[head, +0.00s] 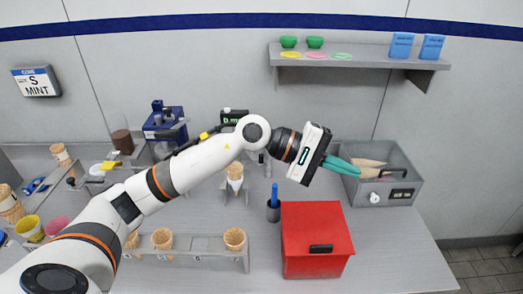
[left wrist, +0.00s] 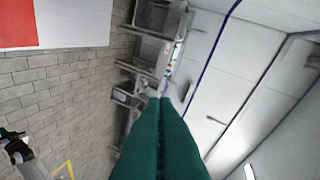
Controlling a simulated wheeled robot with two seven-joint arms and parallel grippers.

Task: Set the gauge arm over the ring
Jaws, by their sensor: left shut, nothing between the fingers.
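A gauge with a dark display (head: 235,116) stands at the back, partly hidden behind my left arm. A thin dark arm with a yellow part (head: 207,134) runs from near it down to the left, partly covered by my arm. A cone (head: 235,180) sits in a small stand in front of the gauge; I cannot clearly make out the ring there. My left gripper (head: 343,166) is shut and empty, its green fingers pointing right, above the front of the grey bin, well right of the gauge. The green fingers (left wrist: 160,140) also show pressed together in the left wrist view.
A grey bin (head: 408,160) with cones is at the right. A red box (head: 315,235) and a dark cup with a blue item (head: 273,210) stand mid-table. A cone rack (head: 190,243) is at the front, a blue machine (head: 165,125) at the back left. The right front table is clear.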

